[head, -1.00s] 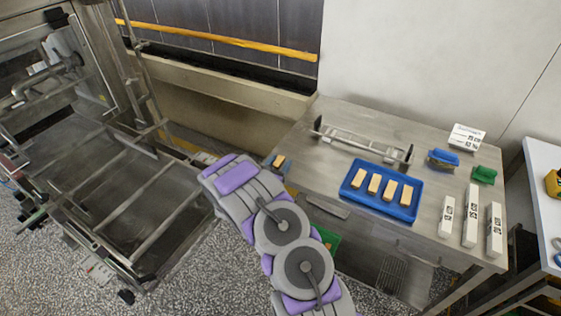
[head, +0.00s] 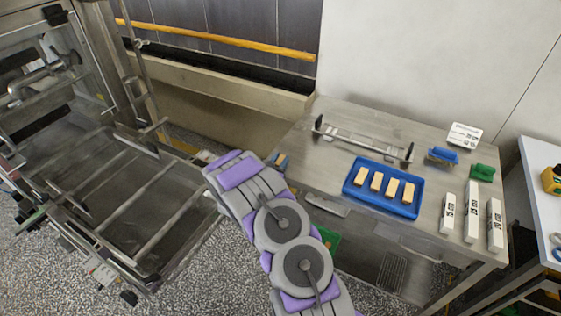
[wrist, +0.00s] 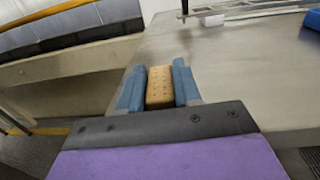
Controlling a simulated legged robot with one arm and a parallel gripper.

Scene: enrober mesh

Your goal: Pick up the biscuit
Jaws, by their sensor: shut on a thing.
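In the wrist view a tan biscuit (wrist: 160,86) with small dotted holes sits between the two blue fingers of my gripper (wrist: 158,84). The fingers are closed on its left and right sides. The steel table shows behind and beside it; I cannot tell whether the biscuit touches the table. In the head view my gripper (head: 280,160) is mostly hidden behind my purple and grey arm, at the table's left edge. Several more biscuits (head: 377,182) lie in a row in a blue tray (head: 353,203) on the table.
The steel table (head: 300,150) also holds a metal frame (head: 362,140), white boxes (head: 470,212), a blue-handled tool (head: 442,155), a green item (head: 482,171) and a white card (head: 463,135). A mesh conveyor machine (head: 110,190) stands at the left. A green bin (head: 331,240) is below.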

